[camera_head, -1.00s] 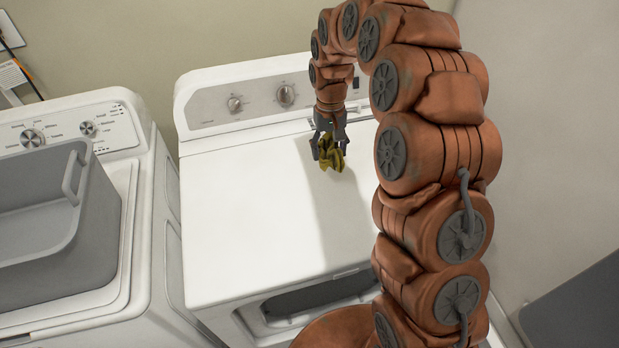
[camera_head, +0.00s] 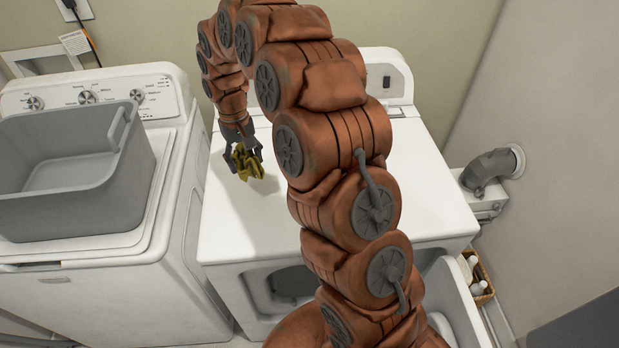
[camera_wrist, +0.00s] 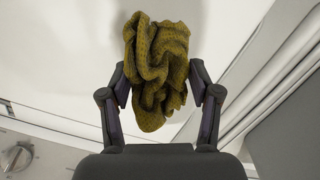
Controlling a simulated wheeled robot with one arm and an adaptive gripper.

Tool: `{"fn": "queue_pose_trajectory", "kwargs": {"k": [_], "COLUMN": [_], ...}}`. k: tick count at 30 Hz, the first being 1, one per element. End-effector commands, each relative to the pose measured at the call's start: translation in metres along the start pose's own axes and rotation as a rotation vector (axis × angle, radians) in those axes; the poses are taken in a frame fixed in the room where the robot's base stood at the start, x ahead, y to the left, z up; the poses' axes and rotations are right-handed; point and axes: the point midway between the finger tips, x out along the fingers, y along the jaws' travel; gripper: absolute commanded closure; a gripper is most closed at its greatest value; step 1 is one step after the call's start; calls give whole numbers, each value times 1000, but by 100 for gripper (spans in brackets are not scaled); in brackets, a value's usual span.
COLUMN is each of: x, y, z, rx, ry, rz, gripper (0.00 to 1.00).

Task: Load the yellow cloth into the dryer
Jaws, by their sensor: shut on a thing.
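The yellow cloth (camera_head: 246,163) is crumpled in my gripper (camera_head: 243,158), above the left part of the dryer's white top. In the wrist view the bunched cloth (camera_wrist: 157,70) sits between the two fingers of my gripper (camera_wrist: 160,88), which are shut on it. The dryer (camera_head: 228,215) is the white machine in the middle, and my arm covers much of it. Its front opening (camera_head: 292,283) shows low down as a dark recess, partly hidden by my arm. A white panel (camera_head: 455,300), apparently its door hanging open, shows at the lower right.
A washer (camera_head: 165,265) stands left of the dryer, with a gap between. A grey basket (camera_head: 75,165) sits on the washer. A vent pipe (camera_head: 492,168) joins the right wall. A small basket with bottles (camera_head: 478,278) stands on the floor at right.

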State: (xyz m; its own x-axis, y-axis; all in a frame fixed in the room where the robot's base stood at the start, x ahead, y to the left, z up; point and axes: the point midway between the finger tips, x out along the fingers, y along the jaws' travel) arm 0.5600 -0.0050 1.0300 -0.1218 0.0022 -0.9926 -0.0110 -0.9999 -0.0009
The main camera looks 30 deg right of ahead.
Motion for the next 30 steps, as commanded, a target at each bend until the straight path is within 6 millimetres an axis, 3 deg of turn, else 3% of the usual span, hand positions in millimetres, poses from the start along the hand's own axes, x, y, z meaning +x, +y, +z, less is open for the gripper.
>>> {"fn": "queue_pose_trajectory", "kwargs": {"k": [11,21,30], "x": [9,24,45], "y": [68,120,150], "z": [52,123,190], "rx": [111,225,328], "ry": [8,7,7], "rz": [-24,-41,-50], "gripper": [79,79,79]}}
